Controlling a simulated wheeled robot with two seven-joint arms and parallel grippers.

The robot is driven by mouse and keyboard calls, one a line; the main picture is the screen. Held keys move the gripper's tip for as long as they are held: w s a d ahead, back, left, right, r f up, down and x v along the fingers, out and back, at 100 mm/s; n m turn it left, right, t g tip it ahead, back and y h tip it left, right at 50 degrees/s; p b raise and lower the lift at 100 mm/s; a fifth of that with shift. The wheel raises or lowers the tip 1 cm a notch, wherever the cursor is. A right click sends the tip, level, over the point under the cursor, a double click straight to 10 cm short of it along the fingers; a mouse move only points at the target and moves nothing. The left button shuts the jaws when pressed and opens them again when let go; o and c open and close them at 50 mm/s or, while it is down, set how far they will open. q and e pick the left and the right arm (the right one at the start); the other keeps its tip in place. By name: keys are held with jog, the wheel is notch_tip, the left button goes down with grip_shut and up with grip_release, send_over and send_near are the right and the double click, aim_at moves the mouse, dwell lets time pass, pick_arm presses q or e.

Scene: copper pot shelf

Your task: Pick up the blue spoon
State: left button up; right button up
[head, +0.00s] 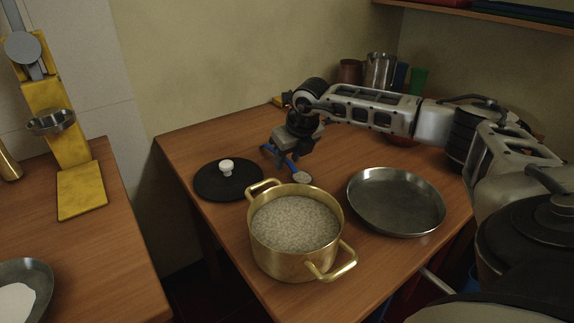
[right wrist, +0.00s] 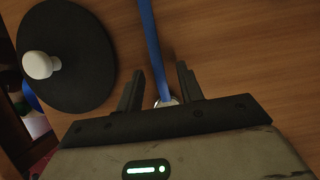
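The blue spoon (head: 292,166) lies on the wooden table behind the brass pot (head: 295,224), its grey bowl end toward the pot. My right gripper (head: 283,154) is low over the spoon, with the fingers pointing down. In the right wrist view the blue handle (right wrist: 152,40) runs between the two dark fingers of my gripper (right wrist: 160,74), with gaps on both sides. The fingers are apart and not closed on it. The spoon's bowl end is mostly hidden behind the gripper body there. My left gripper is out of view.
A black lid (head: 210,182) with a white knob lies left of the spoon, close to the gripper. A round metal pan (head: 397,202) is at the right. Metal cups (head: 379,72) and a green cup (head: 419,80) stand at the back. Another table (head: 85,262) is at the left.

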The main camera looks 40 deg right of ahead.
aim_at(289, 161)
grip_shut()
jog(key=shift+r, duration=0.15)
jog(key=shift+r, duration=0.2)
notch_tip(289, 161, up, 2)
jog(key=shift+r, duration=0.15)
jog(key=s+a+r, duration=0.5)
jog(key=s+r, duration=0.5)
jog(key=s, duration=0.3)
